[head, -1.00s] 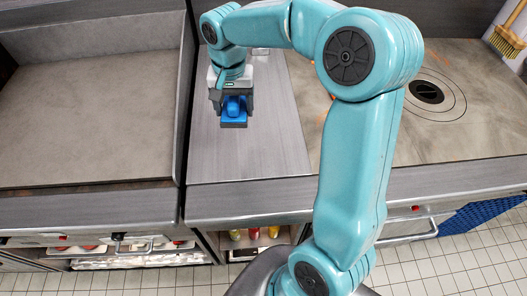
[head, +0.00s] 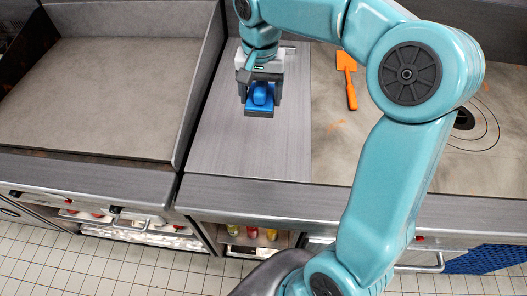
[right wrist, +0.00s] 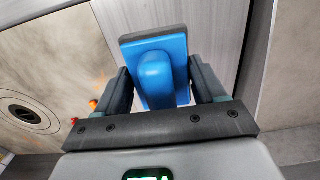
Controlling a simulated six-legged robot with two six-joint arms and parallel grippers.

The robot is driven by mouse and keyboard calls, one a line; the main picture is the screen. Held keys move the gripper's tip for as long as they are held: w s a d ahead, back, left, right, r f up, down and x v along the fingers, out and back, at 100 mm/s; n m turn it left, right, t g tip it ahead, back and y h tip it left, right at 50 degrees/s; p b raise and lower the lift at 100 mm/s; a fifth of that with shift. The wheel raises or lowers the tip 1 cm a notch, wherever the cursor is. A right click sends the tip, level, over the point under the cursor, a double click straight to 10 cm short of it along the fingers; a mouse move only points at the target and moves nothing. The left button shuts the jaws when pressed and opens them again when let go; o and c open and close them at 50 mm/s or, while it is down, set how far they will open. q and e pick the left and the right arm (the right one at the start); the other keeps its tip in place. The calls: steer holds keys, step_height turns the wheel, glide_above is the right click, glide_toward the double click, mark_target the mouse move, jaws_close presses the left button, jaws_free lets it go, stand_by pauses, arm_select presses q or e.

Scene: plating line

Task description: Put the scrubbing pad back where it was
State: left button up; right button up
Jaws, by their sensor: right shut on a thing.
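The scrubbing pad is a blue block with a rounded blue handle and a grey underside. In the head view the scrubbing pad (head: 260,107) is at the upper middle, over the grey worktop strip (head: 245,150). My right gripper (head: 260,93) is shut on its handle from above. In the right wrist view the scrubbing pad (right wrist: 155,65) sits between the two dark fingers of the right gripper (right wrist: 160,88). I cannot tell whether the pad touches the worktop. My left gripper is not in view.
A walled griddle (head: 105,95) lies left of the strip. To the right, an orange spatula (head: 348,80) lies on a stained cooking plate (head: 335,150) with a round black burner (head: 464,121). Several bottles (head: 252,232) stand on a shelf below. The strip's front part is clear.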

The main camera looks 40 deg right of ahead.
glide_above(259, 154)
step_height(259, 154, down, 15)
steer(key=shift+w+f+p, duration=0.1)
steer(key=shift+p, duration=0.3)
step_height(259, 154, down, 4)
steer(key=shift+f, duration=0.4)
steer(key=shift+f, duration=0.1)
steer(key=o, duration=1.1)
